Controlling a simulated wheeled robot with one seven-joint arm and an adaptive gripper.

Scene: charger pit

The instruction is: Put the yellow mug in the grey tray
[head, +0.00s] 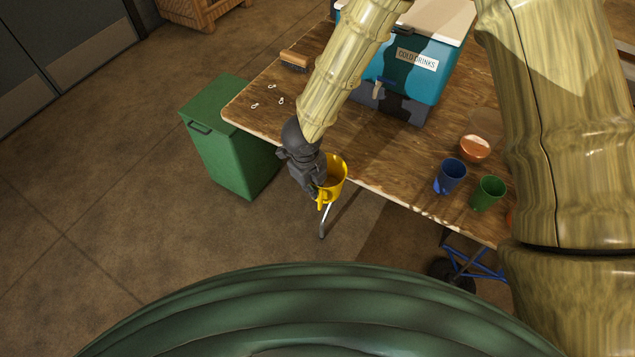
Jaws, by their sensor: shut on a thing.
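The yellow mug (337,174) is at the front edge of the wooden table in the head view. My gripper (318,188) is shut on the mug at its left side and partly covers it. The mug appears held at or just off the table's edge; its exact height I cannot tell. I do not see a grey tray in this view; my arm hides part of the table.
The wooden table (400,170) carries a blue mug (450,176), a green mug (487,193), an orange bowl (475,149), a teal cooler (415,60) and a brush (294,61). A green bin (225,150) stands left of the table. Open floor lies at left.

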